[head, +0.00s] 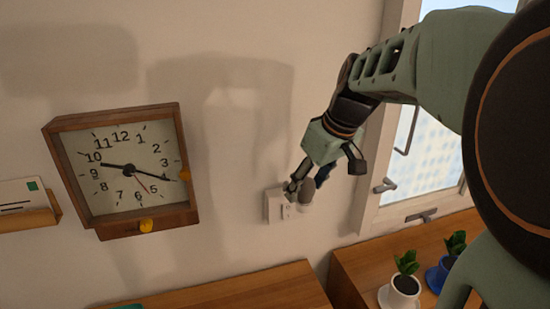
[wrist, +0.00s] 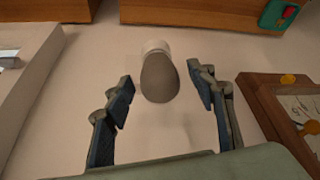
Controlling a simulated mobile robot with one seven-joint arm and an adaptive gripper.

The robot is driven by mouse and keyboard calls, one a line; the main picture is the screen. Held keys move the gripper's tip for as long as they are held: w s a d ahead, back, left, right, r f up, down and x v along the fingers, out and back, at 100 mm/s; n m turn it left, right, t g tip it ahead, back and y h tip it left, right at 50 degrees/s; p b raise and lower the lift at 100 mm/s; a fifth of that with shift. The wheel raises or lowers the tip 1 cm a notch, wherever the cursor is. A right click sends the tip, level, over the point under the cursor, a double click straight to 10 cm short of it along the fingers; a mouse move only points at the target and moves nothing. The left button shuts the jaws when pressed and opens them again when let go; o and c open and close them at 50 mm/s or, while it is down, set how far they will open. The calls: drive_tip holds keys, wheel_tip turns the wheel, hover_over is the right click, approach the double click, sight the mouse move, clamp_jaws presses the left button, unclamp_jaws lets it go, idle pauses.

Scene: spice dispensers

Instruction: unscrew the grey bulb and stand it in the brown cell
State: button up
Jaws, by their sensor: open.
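The grey bulb (head: 306,191) sits in a white fitting on the wall, beside a white wall plate (head: 275,207). In the wrist view the bulb (wrist: 160,80) points toward the camera, with its pale collar behind it. My gripper (head: 308,181) is open at the bulb. In the wrist view its two blue-padded fingers (wrist: 162,84) stand on either side of the bulb, with a visible gap on each side. The fingers partly cover the bulb in the head view. I cannot make out a brown cell in either view.
A wooden clock (head: 122,170) and a letter holder (head: 40,218) hang left of the bulb. A window (head: 420,150) is at the right. Wooden surfaces (head: 250,290) lie below, with two potted plants (head: 403,283) at the right. A green item (wrist: 278,14) shows in the wrist view.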

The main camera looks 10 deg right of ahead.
drive_tip(key=shift+w+f, duration=0.1)
drive_tip(key=shift+f, duration=0.3)
drive_tip(key=shift+c, duration=0.5)
drive_tip(key=c, duration=1.2)
drive_tip(key=n+g+y, duration=0.1)
drive_tip(key=n, duration=0.3)
drive_tip(key=n+g, duration=0.1)
drive_tip(key=n, duration=0.2)
drive_tip(key=shift+w+r+y, duration=0.1)
drive_tip(key=shift+r+y, duration=0.05)
drive_tip(key=shift+y, duration=0.25)
drive_tip(key=shift+n+g+p, duration=0.35)
drive_tip(key=shift+n+g, duration=0.05)
drive_tip(key=shift+n, duration=0.7)
